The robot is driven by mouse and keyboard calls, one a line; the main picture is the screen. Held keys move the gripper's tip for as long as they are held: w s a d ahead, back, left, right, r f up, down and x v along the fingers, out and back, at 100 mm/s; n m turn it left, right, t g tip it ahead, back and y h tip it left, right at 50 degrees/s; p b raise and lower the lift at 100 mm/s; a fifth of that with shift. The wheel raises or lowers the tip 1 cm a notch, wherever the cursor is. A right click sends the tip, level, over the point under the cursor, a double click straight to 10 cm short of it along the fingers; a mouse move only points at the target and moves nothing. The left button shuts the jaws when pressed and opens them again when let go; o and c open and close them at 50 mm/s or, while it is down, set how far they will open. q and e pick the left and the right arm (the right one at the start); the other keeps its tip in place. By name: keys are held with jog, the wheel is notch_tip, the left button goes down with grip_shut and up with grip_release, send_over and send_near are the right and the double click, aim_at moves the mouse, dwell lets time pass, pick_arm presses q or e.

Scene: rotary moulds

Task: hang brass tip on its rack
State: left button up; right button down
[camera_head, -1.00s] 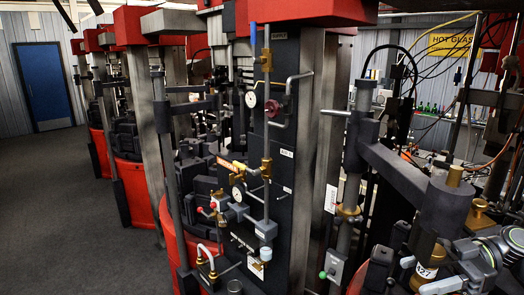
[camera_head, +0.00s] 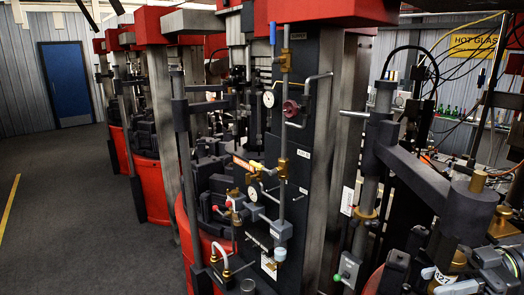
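I cannot make out a loose brass tip or its rack in this view. Brass-coloured parts show on the machines: a short cylinder (camera_head: 478,181) on top of a dark post at the right, a fitting (camera_head: 502,222) behind it, and a collar (camera_head: 366,213) on a vertical rod. I cannot tell whether any of these is the task's tip. Neither of my grippers can be made out.
A row of red and dark moulding machines runs from the centre to the back left. A black panel (camera_head: 300,160) carries gauges, pipes and valves. A dark arm (camera_head: 415,175) juts out at right. Grey floor (camera_head: 85,220) with a yellow line (camera_head: 9,205) is clear at left.

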jog(key=shift+r, duration=0.25)
jog(key=shift+r+p, duration=0.35)
jog(key=shift+p, duration=0.1)
jog(key=shift+d, duration=0.15)
jog(key=d+b, duration=0.2)
jog(key=d, duration=0.7)
jog(key=shift+d, duration=0.4)
dwell(1.0)
dwell(0.8)
dwell(0.5)
